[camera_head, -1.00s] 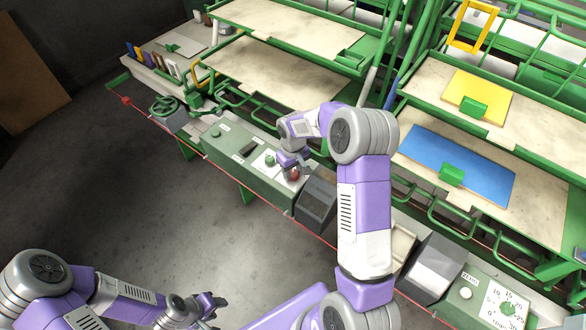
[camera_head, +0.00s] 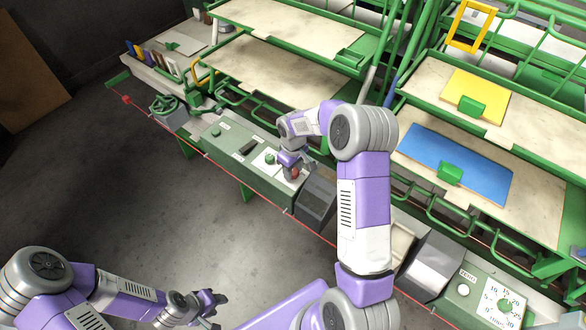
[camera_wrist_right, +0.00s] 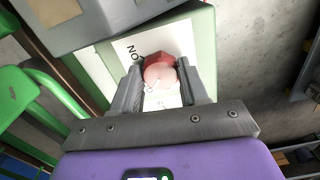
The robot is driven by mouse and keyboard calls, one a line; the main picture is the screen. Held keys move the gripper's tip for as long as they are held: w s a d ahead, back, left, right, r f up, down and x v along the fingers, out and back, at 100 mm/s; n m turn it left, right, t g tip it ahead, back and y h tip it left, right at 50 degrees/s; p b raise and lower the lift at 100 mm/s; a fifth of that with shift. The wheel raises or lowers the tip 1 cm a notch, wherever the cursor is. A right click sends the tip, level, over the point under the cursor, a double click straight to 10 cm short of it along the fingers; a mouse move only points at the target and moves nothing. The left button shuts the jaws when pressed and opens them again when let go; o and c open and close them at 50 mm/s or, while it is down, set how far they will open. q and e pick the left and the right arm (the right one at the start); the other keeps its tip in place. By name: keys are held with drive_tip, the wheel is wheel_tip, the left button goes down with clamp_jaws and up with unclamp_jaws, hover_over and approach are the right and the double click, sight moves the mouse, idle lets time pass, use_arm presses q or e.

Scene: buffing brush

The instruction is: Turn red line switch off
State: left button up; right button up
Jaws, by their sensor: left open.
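A red switch knob (camera_head: 294,173) sits on a white plate on the green control box (camera_head: 225,165). In the right wrist view the red knob (camera_wrist_right: 160,72) lies between the two fingers of my right gripper (camera_wrist_right: 161,78). The fingers flank it closely; I cannot tell whether they touch or squeeze it. The white plate (camera_wrist_right: 125,50) carries dark lettering that looks like "ON" upside down. In the head view my right gripper (camera_head: 290,165) is over the knob, partly hidden by its wrist. My left gripper (camera_head: 216,303) is open and empty at the lower left, away from the box.
Beside the knob are a green knob (camera_head: 269,158), a black block (camera_head: 245,147) and a dark grey sloped housing (camera_head: 316,200). A thin red line (camera_head: 225,170) runs along the bench front. Green-framed shelves (camera_head: 290,75) rise behind. The floor in front is clear.

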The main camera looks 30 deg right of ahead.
sight(293, 172)
drive_tip(key=o, duration=0.5)
drive_tip(key=shift+c, duration=0.2)
wheel_tip(293, 172, up, 8)
drive_tip(key=shift+f+p, duration=0.2)
drive_tip(key=shift+p, duration=0.55)
drive_tip(key=shift+s+f, duration=0.1)
